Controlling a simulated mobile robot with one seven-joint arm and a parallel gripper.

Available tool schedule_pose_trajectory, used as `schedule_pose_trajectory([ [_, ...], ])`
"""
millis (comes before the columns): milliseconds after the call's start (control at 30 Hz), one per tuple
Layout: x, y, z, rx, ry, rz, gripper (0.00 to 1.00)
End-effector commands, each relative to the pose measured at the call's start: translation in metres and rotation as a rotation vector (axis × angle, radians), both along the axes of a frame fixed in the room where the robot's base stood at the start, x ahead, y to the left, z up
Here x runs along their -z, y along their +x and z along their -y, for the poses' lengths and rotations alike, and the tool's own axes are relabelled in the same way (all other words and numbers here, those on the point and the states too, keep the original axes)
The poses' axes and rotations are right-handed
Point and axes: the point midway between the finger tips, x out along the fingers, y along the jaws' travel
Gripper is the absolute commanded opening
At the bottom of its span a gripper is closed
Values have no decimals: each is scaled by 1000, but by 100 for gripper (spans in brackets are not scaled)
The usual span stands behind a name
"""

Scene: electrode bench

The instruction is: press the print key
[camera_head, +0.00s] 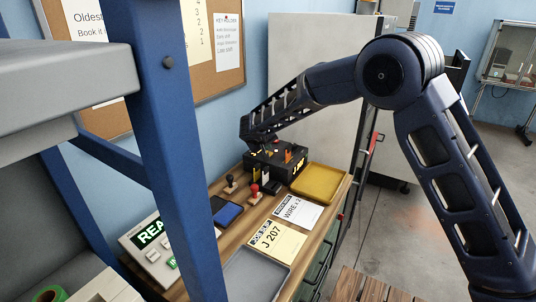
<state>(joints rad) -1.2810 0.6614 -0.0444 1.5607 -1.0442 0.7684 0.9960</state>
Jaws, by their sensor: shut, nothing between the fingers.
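A pale printer-like device (151,256) with a lit green display reading "REA" sits on the bench at the lower left. Light and green keys show on its sloped face. A blue post hides its right part, so I cannot tell which key is the print key. My gripper (262,172) is at the end of my arm, at the far part of the bench, well apart from the device. It is shut and empty. It blends with a dark box (290,172) there, and I cannot tell whether they touch.
A blue post (170,130) stands close in front. A red-topped stamp (254,191), a dark stamp (231,182), a blue pad (228,213), paper cards (276,243) and a grey tray (245,285) lie on the bench. A yellow tray (319,181) is at the far right.

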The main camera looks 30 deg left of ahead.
Motion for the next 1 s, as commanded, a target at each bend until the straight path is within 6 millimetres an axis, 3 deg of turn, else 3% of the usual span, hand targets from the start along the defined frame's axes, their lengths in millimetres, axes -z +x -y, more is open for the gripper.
schedule_pose_trajectory([
  [700, -47, 0, 0, 1, 2, 0, 0],
  [1000, -50, 0, 0, 1, 1, 0, 0],
])
